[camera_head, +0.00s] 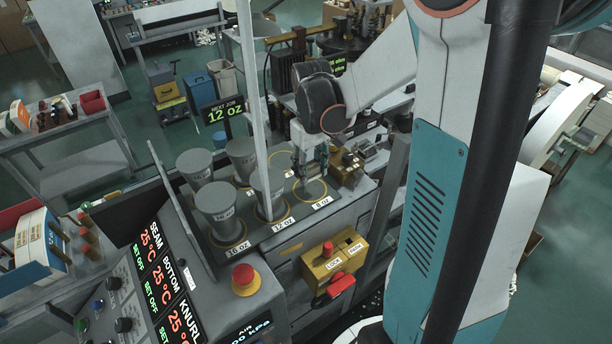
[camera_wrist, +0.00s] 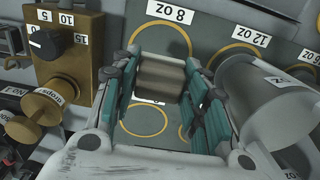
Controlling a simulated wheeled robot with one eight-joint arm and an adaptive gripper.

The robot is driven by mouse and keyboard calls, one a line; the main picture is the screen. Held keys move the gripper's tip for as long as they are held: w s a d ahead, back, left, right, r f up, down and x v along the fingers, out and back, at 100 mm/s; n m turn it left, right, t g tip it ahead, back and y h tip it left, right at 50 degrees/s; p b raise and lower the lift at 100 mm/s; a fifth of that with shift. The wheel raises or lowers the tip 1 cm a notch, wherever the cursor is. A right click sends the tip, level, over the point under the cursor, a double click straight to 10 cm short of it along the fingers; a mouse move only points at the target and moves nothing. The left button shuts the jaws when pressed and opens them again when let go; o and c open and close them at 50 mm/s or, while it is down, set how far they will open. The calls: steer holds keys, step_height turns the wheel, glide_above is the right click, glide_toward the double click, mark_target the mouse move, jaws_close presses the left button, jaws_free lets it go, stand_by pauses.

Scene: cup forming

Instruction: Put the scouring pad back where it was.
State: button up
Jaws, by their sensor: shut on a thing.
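My gripper (camera_wrist: 170,95) has its teal-padded fingers on both sides of a brown-grey block, which looks like the scouring pad (camera_wrist: 162,78). The block spans the space between the fingers. In the camera_head view my gripper (camera_head: 311,168) points down over the front right of the grey form rack (camera_head: 290,228), near the ring marked 8 oz (camera_head: 310,191). I cannot make out the pad clearly there. In the wrist view, ringed spots show beyond and below the pad, and part of the rack top is hidden by the fingers.
Several grey cup forms (camera_head: 220,206) stand on the rack to the left of my gripper; one form (camera_wrist: 262,92) is close at the right in the wrist view. A brass dial block (camera_wrist: 62,48) with knobs is at the left. A yellow lock box (camera_head: 335,262) sits in front.

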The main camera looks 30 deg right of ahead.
mark_target(310, 190)
steer(key=shift+f, duration=2.5)
steer(key=shift+f, duration=0.1)
steer(key=o, duration=1.1)
step_height(310, 190, up, 12)
steer(key=shift+r, duration=0.15)
